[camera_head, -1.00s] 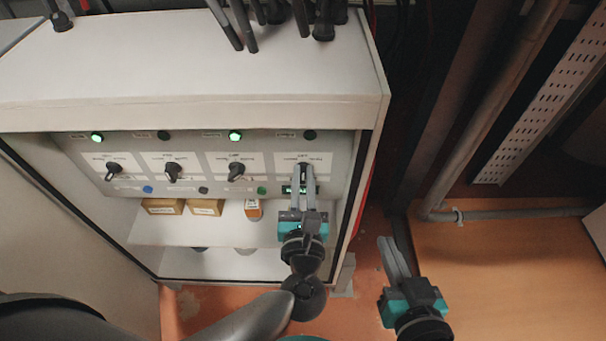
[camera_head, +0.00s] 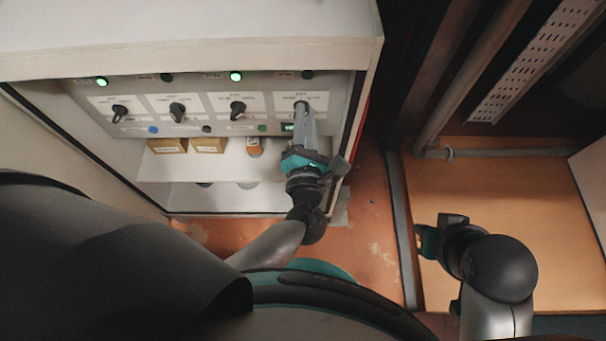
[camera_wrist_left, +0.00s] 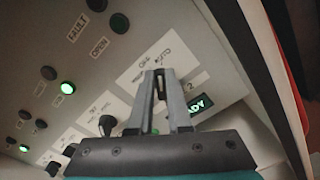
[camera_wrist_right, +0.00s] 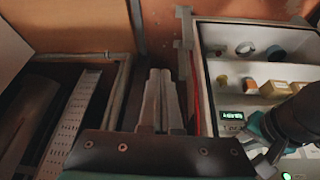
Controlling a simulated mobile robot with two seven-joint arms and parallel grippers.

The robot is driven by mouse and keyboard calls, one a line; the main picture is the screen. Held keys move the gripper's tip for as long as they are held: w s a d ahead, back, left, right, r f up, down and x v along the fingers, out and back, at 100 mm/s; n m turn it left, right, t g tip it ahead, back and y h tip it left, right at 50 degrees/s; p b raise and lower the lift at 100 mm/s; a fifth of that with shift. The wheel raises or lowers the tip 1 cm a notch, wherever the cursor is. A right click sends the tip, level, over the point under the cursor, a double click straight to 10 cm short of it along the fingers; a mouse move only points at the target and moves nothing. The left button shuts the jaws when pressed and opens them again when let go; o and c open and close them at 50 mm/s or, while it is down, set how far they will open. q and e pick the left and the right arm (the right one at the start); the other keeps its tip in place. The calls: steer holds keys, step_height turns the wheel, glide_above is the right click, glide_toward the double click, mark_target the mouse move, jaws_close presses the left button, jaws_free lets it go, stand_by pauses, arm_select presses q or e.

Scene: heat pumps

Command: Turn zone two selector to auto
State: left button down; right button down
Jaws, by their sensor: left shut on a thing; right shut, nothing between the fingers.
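The zone selector panel (camera_head: 225,125) has a row of black rotary selectors. My left gripper (camera_head: 302,110) is shut on the rightmost selector (camera_wrist_left: 161,88), which is mostly hidden between its fingertips. In the left wrist view its plate (camera_wrist_left: 218,83) shows OFF and AUTO markings, AUTO on the right, and a "2" near a lit green display (camera_wrist_left: 200,104). The knob's exact angle is hard to tell. The left gripper body looks tilted.
Three other selectors, such as the one at left (camera_head: 119,113), sit free. Green lamps (camera_head: 236,76) line the panel top. A shelf below holds boxes (camera_head: 208,145). A pipe (camera_head: 470,75) and perforated tray (camera_head: 540,55) stand right. The orange floor (camera_head: 375,230) there is open.

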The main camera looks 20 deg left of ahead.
arm_select(q)
steer(key=shift+a+r+m+p, duration=0.15)
steer(key=shift+r+m+p, duration=0.2)
steer(key=shift+m, duration=0.45)
arm_select(e)
steer(key=shift+w+f, duration=0.15)
steer(key=shift+f, duration=0.9)
arm_select(q)
steer(key=c, duration=0.9)
jaws_free()
steer(key=shift+f, duration=0.15)
steer(key=shift+o, duration=0.2)
arm_select(e)
steer(key=shift+a, duration=0.1)
arm_select(q)
steer(key=shift+f, duration=0.1)
